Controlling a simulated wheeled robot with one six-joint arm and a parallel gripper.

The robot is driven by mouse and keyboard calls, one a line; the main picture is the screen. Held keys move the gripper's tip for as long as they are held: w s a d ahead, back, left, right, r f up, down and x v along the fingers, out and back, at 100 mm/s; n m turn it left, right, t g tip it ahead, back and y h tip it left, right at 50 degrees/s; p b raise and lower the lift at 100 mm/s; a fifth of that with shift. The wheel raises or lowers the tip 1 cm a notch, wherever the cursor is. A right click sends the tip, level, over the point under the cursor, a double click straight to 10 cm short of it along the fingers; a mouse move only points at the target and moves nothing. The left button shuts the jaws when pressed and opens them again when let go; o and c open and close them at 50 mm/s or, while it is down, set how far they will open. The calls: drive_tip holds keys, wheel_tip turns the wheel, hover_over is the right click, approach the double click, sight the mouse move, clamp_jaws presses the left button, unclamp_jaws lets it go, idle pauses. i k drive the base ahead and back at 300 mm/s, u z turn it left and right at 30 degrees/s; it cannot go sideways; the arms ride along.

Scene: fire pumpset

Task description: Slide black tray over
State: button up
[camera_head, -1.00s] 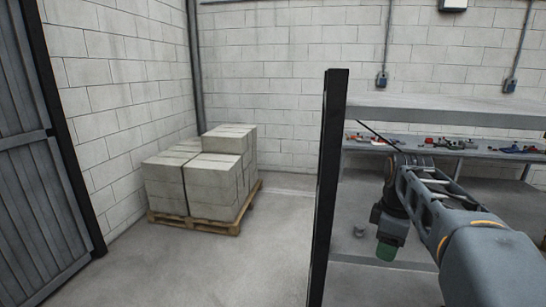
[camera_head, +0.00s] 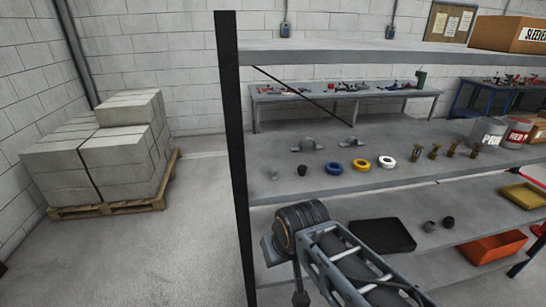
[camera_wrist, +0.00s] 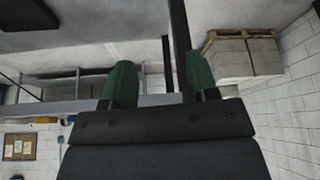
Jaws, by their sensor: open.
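The black tray (camera_head: 383,235) lies flat on the middle shelf board of the rack, just right of my arm's wrist in the head view. It looks empty. My gripper (camera_wrist: 160,80) shows in the wrist view with two green fingers apart and nothing between them. Its fingertips are hidden in the head view, where my arm reaches up in front of the rack, left of the tray. A dark flat shape at the upper left of the wrist view may be the tray; I cannot tell for sure.
Two dark cups (camera_head: 430,226) stand right of the tray, with an orange bin (camera_head: 490,248) and a yellow tray (camera_head: 524,196) beyond. The shelf above holds rings, fittings and buckets. A black rack post (camera_head: 237,160) stands left of my arm. Floor toward the block pallet (camera_head: 110,208) is open.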

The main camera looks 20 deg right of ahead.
sight(384, 237)
drive_tip(key=u, duration=1.65)
drive_tip(key=k, duration=1.2)
drive_tip(key=z, duration=2.25)
